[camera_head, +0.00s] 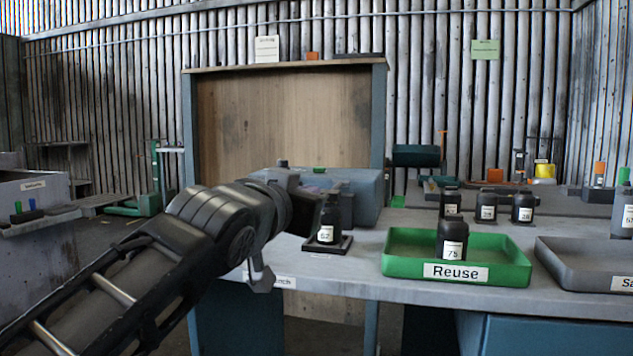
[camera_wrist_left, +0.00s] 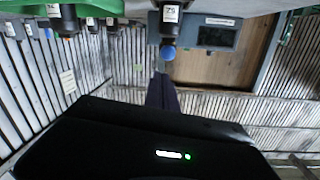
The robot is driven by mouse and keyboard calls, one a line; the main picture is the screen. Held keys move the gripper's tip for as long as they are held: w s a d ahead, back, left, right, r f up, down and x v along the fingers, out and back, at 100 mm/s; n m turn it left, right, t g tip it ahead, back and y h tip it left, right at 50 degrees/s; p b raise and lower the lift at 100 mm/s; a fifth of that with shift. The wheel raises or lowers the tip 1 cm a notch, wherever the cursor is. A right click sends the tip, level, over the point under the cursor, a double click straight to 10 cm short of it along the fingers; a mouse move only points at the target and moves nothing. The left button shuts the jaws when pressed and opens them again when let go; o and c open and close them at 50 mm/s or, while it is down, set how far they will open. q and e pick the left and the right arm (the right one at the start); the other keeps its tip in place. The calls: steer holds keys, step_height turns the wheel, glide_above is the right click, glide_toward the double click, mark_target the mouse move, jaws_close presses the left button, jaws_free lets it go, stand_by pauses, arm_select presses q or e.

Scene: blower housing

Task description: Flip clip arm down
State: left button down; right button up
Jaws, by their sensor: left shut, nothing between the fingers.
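My left gripper (camera_head: 305,205) is at the near left of the bench, in front of a blue-grey box-shaped housing (camera_head: 362,195). In the left wrist view its narrow dark fingers (camera_wrist_left: 163,92) are closed together with nothing between them. A dark bottle (camera_head: 328,222) labelled 52 stands upright on a small black base (camera_head: 327,243) just right of the gripper. The left wrist view, upside down, shows a labelled dark bottle (camera_wrist_left: 170,15) with a round blue end (camera_wrist_left: 168,53) just beyond the fingertips. I cannot make out a clip arm. The gripper and wrist hide part of the housing.
A green Reuse tray (camera_head: 500,272) holding bottle 75 (camera_head: 452,240) is to the right, beside a grey tray (camera_head: 585,277). Several bottles stand behind. The bench front (camera_head: 350,280) is clear between gripper and tray. A wooden panel (camera_head: 290,120) stands behind.

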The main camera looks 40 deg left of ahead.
arm_select(q)
steer(key=s, duration=0.1)
steer(key=s+d+f, duration=0.1)
steer(key=s, duration=0.1)
steer(key=s+f, duration=0.1)
steer(key=shift+s+d+f, duration=0.2)
steer(key=shift+s+d, duration=0.05)
steer(key=shift+s, duration=0.05)
